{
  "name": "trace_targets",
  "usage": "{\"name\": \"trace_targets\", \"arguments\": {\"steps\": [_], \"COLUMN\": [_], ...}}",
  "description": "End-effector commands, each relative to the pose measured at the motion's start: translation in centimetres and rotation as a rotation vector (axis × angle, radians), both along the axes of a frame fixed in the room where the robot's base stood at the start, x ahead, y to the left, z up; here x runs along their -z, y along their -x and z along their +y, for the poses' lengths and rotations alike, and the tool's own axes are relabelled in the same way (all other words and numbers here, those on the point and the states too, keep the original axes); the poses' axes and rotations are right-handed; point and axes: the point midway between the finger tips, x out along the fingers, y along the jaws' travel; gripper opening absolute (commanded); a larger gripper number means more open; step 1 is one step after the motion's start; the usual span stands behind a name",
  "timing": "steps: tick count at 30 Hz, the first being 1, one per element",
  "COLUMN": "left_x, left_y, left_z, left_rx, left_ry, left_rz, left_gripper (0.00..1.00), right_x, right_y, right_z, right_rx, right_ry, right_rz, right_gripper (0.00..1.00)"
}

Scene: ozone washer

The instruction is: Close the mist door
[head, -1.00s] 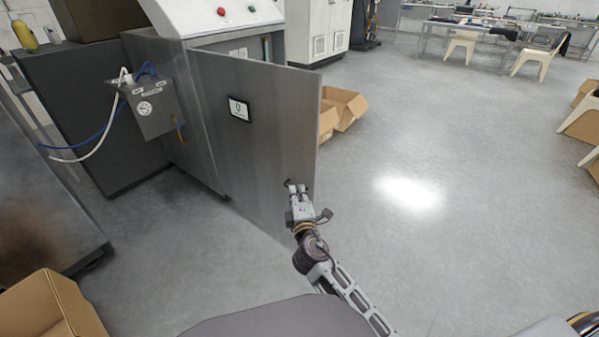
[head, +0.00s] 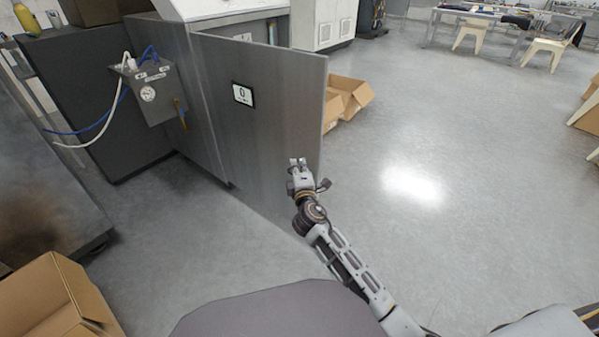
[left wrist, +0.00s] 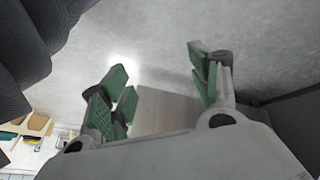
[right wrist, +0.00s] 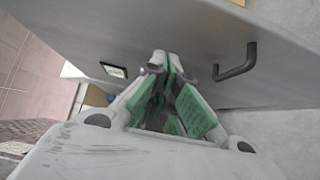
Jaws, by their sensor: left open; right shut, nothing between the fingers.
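In the right wrist view the door (right wrist: 200,50) fills the upper area, with a dark handle (right wrist: 238,62) to the right of the fingers (right wrist: 168,75). My left gripper (left wrist: 160,85) is open and empty, seen only in its own wrist view.
A grey control box (head: 150,93) with a gauge, a blue hose and a white hose stands left of the door. An open cardboard box (head: 60,300) lies at lower left, and more boxes (head: 347,98) sit behind the door.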

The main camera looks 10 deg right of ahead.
Motion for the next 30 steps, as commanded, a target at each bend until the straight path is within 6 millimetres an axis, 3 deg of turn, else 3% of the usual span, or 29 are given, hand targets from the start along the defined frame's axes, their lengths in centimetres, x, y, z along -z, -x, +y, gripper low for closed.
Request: {"name": "trace_targets", "arguments": {"steps": [12,18,30], "left_x": [2.2,3.0,3.7], "left_y": [0.4,0.2,-0.1], "left_z": [-0.4,-0.6,-0.8], "left_rx": [-0.011,-0.019,-0.027], "left_ry": [0.026,0.044,0.057], "left_rz": [-0.013,-0.033,-0.051], "left_gripper": [0.62,0.62,0.62], "right_x": [0.0,0.1,0.0], "right_y": [-3.5,-5.0,-6.0], "right_z": [-0.4,-2.3,-3.5], "right_rx": [0.001,0.000,0.000], "right_ry": [0.000,0.001,0.001], "right_rz": [-0.001,-0.001,0.000], "right_gripper": [0.00,0.00,0.00]}}
